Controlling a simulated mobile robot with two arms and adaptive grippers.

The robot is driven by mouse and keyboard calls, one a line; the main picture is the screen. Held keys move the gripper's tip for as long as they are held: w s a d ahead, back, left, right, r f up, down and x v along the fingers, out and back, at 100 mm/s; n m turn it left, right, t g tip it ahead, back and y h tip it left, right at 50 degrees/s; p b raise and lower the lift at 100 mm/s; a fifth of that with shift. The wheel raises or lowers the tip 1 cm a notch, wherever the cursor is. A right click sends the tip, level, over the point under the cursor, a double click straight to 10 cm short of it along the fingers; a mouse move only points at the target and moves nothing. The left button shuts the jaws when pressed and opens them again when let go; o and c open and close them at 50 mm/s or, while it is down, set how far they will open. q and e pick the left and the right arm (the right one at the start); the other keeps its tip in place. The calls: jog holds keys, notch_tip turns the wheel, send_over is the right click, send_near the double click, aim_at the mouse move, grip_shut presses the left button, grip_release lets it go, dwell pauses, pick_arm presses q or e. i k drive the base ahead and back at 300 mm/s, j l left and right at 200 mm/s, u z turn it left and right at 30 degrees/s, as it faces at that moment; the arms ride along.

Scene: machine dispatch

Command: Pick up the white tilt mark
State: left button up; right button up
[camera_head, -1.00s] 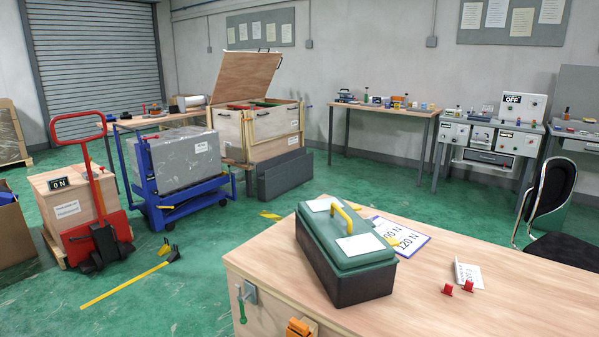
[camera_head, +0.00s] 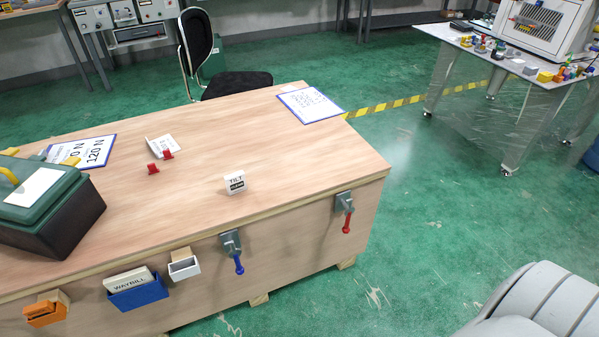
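The white tilt mark (camera_head: 235,182) is a small white block with "TILT" and a black band on its face. It stands upright on the wooden crate top (camera_head: 300,160), near the front edge and right of the middle. Nothing touches it. Neither of my grippers shows in the head view. A grey rounded part at the bottom right corner may be mine.
A green toolbox (camera_head: 50,215) stands at the crate's left. Red pieces (camera_head: 160,160), a folded white card (camera_head: 162,145) and blue-edged sheets (camera_head: 311,104) lie on top. Clamps (camera_head: 232,247), a blue waybill holder (camera_head: 140,292) and a white holder (camera_head: 184,266) are on the front. A chair (camera_head: 235,85) stands behind.

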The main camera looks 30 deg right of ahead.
aim_at(235, 182)
jog(key=z, duration=0.45)
jog(key=i+l+u, duration=0.15)
jog(key=u, duration=0.2)
jog(key=i+l+u, duration=0.15)
jog(key=l+u, duration=0.6)
jog(key=i+j, duration=0.05)
